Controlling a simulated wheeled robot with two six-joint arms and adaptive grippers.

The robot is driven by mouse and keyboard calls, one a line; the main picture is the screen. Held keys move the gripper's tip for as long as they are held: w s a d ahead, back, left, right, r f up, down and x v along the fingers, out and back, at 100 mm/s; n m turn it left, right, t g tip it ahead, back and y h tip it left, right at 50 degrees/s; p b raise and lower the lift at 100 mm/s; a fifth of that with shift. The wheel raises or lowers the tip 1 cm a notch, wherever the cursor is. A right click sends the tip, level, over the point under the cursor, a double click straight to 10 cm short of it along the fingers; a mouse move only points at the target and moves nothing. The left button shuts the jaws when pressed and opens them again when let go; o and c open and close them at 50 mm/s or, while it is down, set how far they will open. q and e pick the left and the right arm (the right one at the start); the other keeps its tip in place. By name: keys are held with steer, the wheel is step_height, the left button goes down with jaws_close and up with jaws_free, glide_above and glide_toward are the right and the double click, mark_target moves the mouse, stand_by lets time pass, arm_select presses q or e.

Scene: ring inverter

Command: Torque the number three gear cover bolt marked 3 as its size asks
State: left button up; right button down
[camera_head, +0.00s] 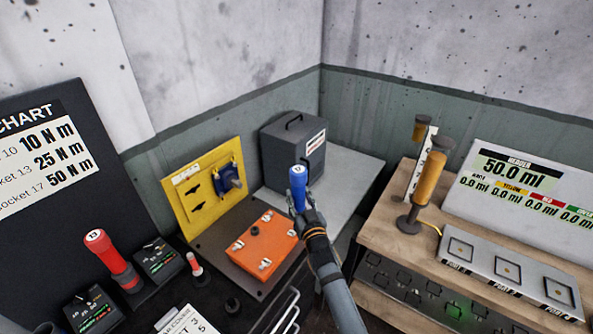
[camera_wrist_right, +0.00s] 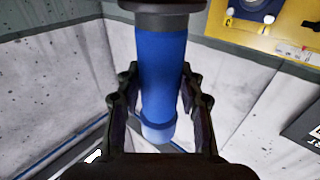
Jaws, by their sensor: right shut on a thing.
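The orange gear cover (camera_head: 258,246) lies on a dark plate in the middle of the head view. It has several small pale marks near its edges, too small to read, so I cannot tell which is 3. My right gripper (camera_head: 306,212) is shut on a blue tool (camera_head: 298,190) with a round white mark on its end, above the cover's right side. The wrist view shows the blue tool (camera_wrist_right: 163,75) between both fingers, with a dark collar at the top. A red tool (camera_head: 108,256) marked 13 stands at the left.
The chart (camera_head: 45,150) pairs sockets with torques: 10 N m, 25 N m for 13, 50 N m for 17. A yellow board (camera_head: 180,200) and grey box (camera_head: 292,155) stand behind the cover. A wooden bench (camera_head: 400,235) with orange cylinders (camera_head: 432,180) is at right.

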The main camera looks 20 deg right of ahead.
mark_target(297, 194)
arm_select(q)
steer(key=shift+w+r+p, duration=0.3)
steer(key=shift+w+r, duration=0.15)
steer(key=shift+r, duration=0.3)
arm_select(e)
steer(key=w+r, duration=0.1)
steer(key=r, duration=0.1)
steer(key=w+r, duration=0.2)
steer(key=shift+w+d+r, duration=0.1)
steer(key=shift+w+d, duration=0.05)
steer(key=shift+w, duration=0.1)
arm_select(q)
steer(key=shift+s, duration=0.1)
steer(key=shift+r, duration=0.1)
arm_select(e)
step_height(297, 194, down, 6)
steer(key=b, duration=0.6)
steer(key=shift+f+b, duration=0.25)
steer(key=shift+b, duration=0.05)
steer(key=shift+r, duration=0.15)
arm_select(q)
step_height(297, 194, down, 6)
steer(key=shift+f, duration=0.25)
steer(key=shift+s+d, duration=0.1)
arm_select(e)
steer(key=shift+s, duration=0.1)
